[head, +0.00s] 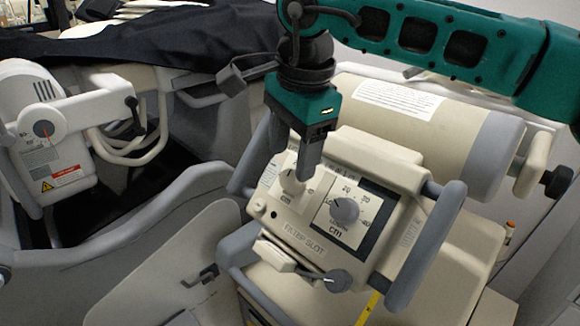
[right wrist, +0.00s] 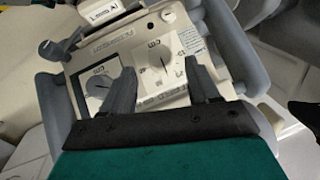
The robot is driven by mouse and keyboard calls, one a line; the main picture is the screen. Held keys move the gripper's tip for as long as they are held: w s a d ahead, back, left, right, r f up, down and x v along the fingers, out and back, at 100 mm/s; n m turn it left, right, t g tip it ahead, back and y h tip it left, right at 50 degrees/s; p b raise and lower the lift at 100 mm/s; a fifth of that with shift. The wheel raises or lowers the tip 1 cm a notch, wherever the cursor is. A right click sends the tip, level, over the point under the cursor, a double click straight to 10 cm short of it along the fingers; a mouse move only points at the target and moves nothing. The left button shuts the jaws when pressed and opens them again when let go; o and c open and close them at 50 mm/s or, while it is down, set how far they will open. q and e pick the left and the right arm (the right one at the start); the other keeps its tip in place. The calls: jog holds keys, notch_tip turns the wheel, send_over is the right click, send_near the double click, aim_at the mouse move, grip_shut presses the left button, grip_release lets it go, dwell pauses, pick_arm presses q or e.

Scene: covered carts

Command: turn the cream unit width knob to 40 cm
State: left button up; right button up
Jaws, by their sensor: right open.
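The cream unit (head: 300,235) has two dials on its tilted front panel. The cream knob (head: 291,183), which I take as the width knob, is on the left dial, partly behind my fingers; its setting is not readable. The grey knob (head: 345,211) sits on the dark-framed dial to its right, which seems to be marked length. My right gripper (head: 312,160) points down at the panel. In the right wrist view its open fingers (right wrist: 163,80) stand either side of the cream knob (right wrist: 164,66), apart from each other; contact cannot be told. My left gripper is out of view.
Grey handle bars (head: 430,240) flank the panel. A lower grey knob (head: 336,280) sits below it, near a filter slot label. A cream cylinder (head: 440,125) lies behind. Another grey-white unit (head: 50,140) and a black cover (head: 170,40) are to the left.

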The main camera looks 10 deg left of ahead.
aim_at(289, 176)
jog(key=f, duration=0.3)
jog(key=shift+w+a+f, duration=0.15)
jog(key=shift+w+a, duration=0.05)
jog(key=shift+a, duration=0.05)
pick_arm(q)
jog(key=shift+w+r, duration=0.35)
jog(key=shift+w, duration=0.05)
pick_arm(e)
jog(key=shift+f, duration=0.3)
jog(key=shift+c, duration=0.2)
